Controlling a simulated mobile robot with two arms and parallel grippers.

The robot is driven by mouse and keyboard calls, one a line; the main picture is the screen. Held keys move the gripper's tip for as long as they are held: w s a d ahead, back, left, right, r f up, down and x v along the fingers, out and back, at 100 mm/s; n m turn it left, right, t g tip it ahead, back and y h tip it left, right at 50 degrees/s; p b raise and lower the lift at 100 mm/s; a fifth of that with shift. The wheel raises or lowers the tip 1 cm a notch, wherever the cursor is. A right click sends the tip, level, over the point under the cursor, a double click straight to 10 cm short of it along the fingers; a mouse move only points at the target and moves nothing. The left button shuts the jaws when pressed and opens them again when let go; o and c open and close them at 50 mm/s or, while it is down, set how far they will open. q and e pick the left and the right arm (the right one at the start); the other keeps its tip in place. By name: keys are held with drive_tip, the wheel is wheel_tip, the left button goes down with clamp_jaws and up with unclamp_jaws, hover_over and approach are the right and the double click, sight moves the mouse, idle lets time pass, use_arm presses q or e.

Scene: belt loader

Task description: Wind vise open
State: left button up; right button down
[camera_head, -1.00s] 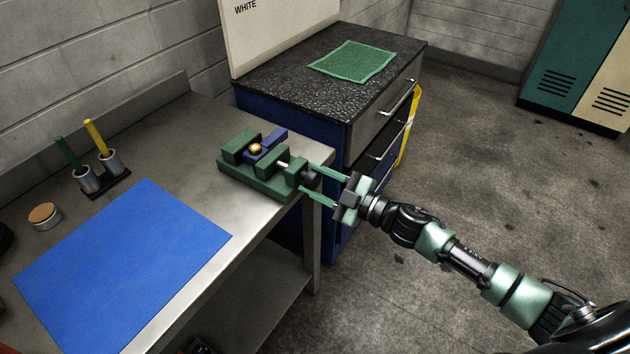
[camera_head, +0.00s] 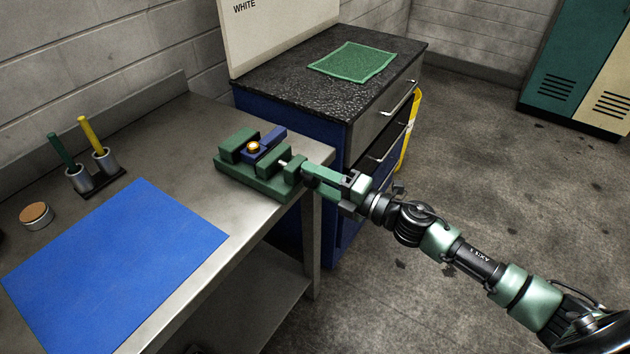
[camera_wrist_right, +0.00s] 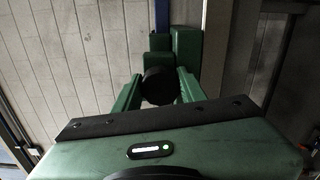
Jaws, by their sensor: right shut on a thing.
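The green vise (camera_head: 250,184) sits on the metal bench near its right edge. A blue piece (camera_head: 273,139) with a round gold part (camera_head: 253,147) on it lies between the vise jaws. A short bare length of light screw shows between the movable jaw and the end block. My right gripper (camera_head: 307,176) is at the vise's right end, its fingers shut around the vise knob and hiding it in the head view. The right wrist view shows the dark round knob (camera_wrist_right: 160,87) between the two green fingers. My left gripper is not in view.
A blue mat (camera_head: 115,265), a holder with two cups (camera_head: 80,179) holding a green and a yellow stick, and a round lidded tin (camera_head: 37,216) are on the bench. A dark-topped cabinet (camera_head: 300,82) with a green cloth (camera_head: 354,62) stands behind the vise.

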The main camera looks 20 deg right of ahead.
drive_tip(key=shift+n+b, duration=0.55)
drive_tip(key=shift+n, duration=1.15)
drive_tip(key=c, duration=0.8)
unclamp_jaws()
drive_tip(key=shift+b+v, duration=1.3)
drive_tip(key=shift+v, duration=2.6)
